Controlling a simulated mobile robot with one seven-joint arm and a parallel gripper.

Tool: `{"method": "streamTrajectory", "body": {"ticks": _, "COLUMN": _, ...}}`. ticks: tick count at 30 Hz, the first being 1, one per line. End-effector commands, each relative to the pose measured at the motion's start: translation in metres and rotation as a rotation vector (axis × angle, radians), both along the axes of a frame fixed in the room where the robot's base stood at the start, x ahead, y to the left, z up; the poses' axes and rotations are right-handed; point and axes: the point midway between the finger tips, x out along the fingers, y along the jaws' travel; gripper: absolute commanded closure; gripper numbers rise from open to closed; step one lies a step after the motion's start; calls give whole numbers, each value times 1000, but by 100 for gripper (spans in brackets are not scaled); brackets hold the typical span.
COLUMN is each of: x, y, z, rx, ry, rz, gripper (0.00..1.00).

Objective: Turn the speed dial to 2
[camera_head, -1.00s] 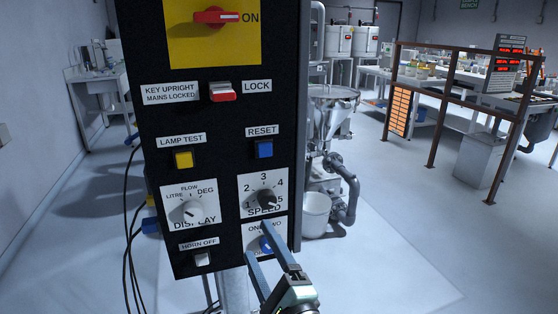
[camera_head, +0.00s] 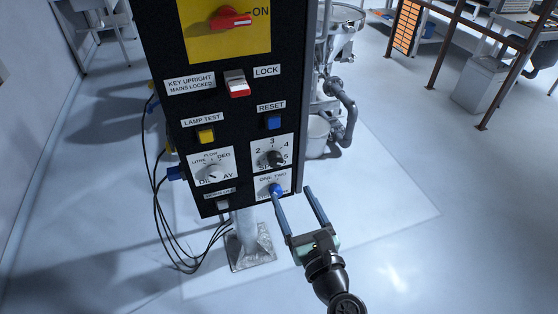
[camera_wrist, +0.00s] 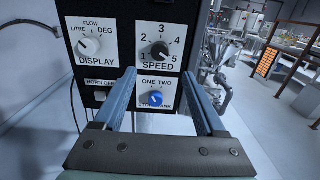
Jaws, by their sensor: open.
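The speed dial (camera_head: 274,158) is a black knob on a white plate marked SPEED, on the right side of the black panel. In the wrist view the dial (camera_wrist: 159,51) has its numbers around it, and its pointer appears turned to the lower right, toward 5. My gripper (camera_head: 292,193) is open and empty, below and right of the dial in the head view. In the wrist view its fingers (camera_wrist: 159,76) spread on either side of the blue ONE/TWO selector (camera_wrist: 155,98), with the speed dial above, between and beyond the tips.
The display dial (camera_head: 212,173) sits left of the speed dial. The blue reset button (camera_head: 273,121), yellow lamp test button (camera_head: 206,135) and red-and-white key switch (camera_head: 237,84) are above. Black cables (camera_head: 180,250) hang below the panel.

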Motion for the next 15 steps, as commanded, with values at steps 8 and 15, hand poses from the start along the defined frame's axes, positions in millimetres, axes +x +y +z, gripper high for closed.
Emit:
{"method": "streamTrajectory", "body": {"ticks": 8, "x": 56, "y": 19, "z": 2, "rx": -3, "ry": -3, "rz": 3, "gripper": 27}}
{"method": "streamTrajectory", "body": {"ticks": 15, "x": 89, "y": 29, "z": 1, "rx": -4, "ry": -3, "rz": 2, "gripper": 27}}
